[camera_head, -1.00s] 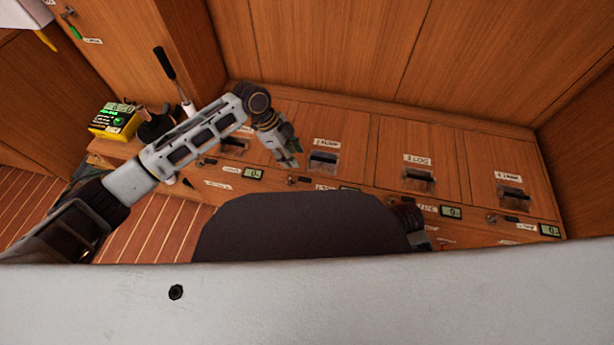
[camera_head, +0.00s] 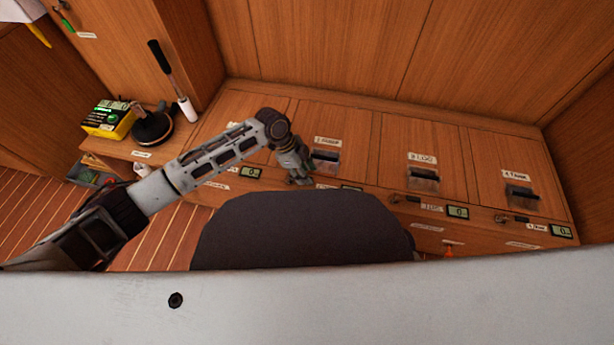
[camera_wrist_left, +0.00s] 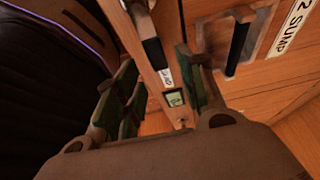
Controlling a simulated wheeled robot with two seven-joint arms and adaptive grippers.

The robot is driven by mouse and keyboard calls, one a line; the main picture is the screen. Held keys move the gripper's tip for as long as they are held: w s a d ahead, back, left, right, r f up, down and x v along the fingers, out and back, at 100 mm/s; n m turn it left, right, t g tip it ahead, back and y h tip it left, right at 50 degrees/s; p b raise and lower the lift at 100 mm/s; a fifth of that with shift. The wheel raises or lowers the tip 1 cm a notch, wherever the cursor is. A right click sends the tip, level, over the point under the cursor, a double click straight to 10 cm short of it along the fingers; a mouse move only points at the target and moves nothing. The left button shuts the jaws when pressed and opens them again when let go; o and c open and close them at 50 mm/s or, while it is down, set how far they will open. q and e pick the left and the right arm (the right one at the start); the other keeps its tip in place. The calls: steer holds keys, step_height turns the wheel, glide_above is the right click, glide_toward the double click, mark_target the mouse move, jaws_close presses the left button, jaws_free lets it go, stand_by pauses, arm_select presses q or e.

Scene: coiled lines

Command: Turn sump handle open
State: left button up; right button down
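The panel labelled 2 SUMP (camera_head: 327,140) has a recessed black pull (camera_head: 325,158), which also shows at the right of the left wrist view (camera_wrist_left: 238,48). My left gripper (camera_head: 300,178) is at the front strip just below that panel. In the left wrist view, my left gripper (camera_wrist_left: 158,85) is open, its two green-padded fingers apart. A black lever handle (camera_wrist_left: 154,53) on a metal mount lies ahead, in the gap between the fingers; I cannot tell whether they touch it. In the head view the gripper hides this lever. My right gripper is not in view.
Beside the lever sits a small green display (camera_wrist_left: 175,98). Similar panels stand to the right, including LOG (camera_head: 421,158), with levers and displays below. A yellow device (camera_head: 108,119) and a black round base with a handle (camera_head: 153,128) stand on the left.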

arm_select(q)
steer(key=shift+x, duration=0.85)
jaws_close()
